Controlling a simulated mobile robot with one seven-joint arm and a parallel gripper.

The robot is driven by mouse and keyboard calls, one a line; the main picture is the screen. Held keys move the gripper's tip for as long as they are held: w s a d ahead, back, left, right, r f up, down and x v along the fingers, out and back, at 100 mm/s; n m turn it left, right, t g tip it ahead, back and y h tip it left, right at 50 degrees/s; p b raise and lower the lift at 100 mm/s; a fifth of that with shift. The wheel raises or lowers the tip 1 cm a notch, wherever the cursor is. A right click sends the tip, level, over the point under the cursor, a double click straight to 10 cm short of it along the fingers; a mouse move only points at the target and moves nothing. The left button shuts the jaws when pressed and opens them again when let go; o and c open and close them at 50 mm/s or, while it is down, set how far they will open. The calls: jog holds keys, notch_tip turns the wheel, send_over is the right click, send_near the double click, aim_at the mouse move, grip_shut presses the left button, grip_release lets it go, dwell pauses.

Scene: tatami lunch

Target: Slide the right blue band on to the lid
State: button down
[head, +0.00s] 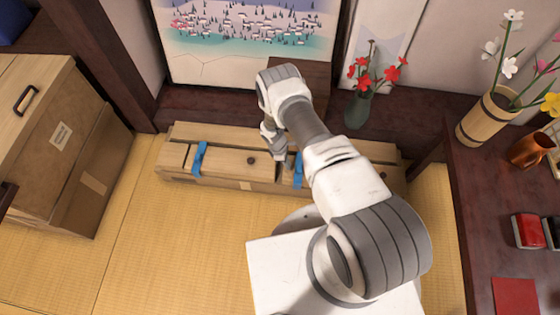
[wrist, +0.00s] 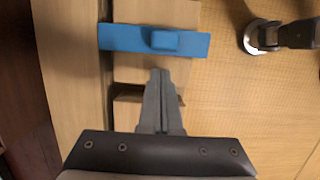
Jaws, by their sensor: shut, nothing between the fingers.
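The long wooden box (head: 225,180) lies on the tatami, its pale lid (head: 228,160) on top. The right blue band (head: 298,172) crosses its front part and is partly hidden by my arm in the head view. In the wrist view this band (wrist: 120,37) lies flat across the wood, with a raised blue block at its middle and one end reaching past the wood's edge. My gripper (wrist: 160,73) is shut and empty, its tips pointing at the band with a small gap in the picture. The left blue band (head: 199,158) sits across the box further left.
A dark gap (wrist: 130,92) shows in the wood beside my fingers. A green vase with red flowers (head: 359,108) stands behind the box. A large cardboard box (head: 95,190) is at left and a dark table (head: 480,200) at right. The tatami (head: 170,250) in front is clear at left.

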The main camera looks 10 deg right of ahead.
jog(key=shift+s+d, duration=0.3)
jog(key=shift+d, duration=0.5)
jog(key=shift+d, duration=0.1)
jog(key=s+d, duration=0.1)
jog(key=d, duration=0.3)
jog(key=s+d, duration=0.1)
jog(key=d, duration=0.3)
jog(key=s+d, duration=0.2)
jog(key=d, duration=0.1)
jog(key=shift+d+b, duration=0.35)
jog(key=shift+d, duration=0.05)
jog(key=a, duration=0.1)
jog(key=w+a+b, duration=0.1)
jog(key=a, duration=0.2)
jog(key=shift+w+a+b, duration=0.1)
jog(key=shift+w+b, duration=0.2)
jog(key=p+v, duration=0.4)
jog(key=v, duration=0.6)
